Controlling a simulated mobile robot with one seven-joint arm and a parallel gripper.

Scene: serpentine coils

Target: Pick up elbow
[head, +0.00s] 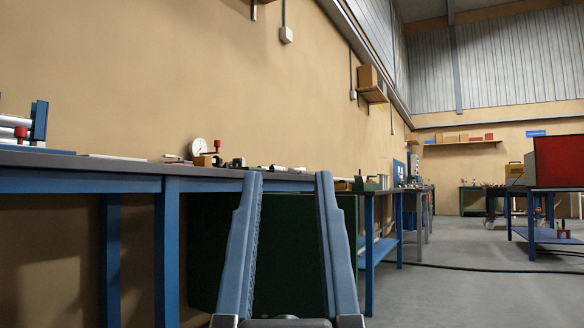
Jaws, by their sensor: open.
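My gripper (287,177) points forward with its two blue-grey fingers wide apart and nothing between them. Its fingertips overlap the front edge of a blue-framed workbench (80,176) in the picture. Small parts lie on the bench top, seen almost edge-on. I cannot tell for sure which of them is the elbow. Small dark pieces (238,162) sit left of the fingers, and low pale pieces (278,168) show behind the gap between the fingertips.
A round white gauge (198,146) and a brass part with a red top (216,148) stand on the bench. A dark green cabinet (285,240) is under it. More benches run along the wall to the right. The grey floor (450,290) is open, with a black cable across it.

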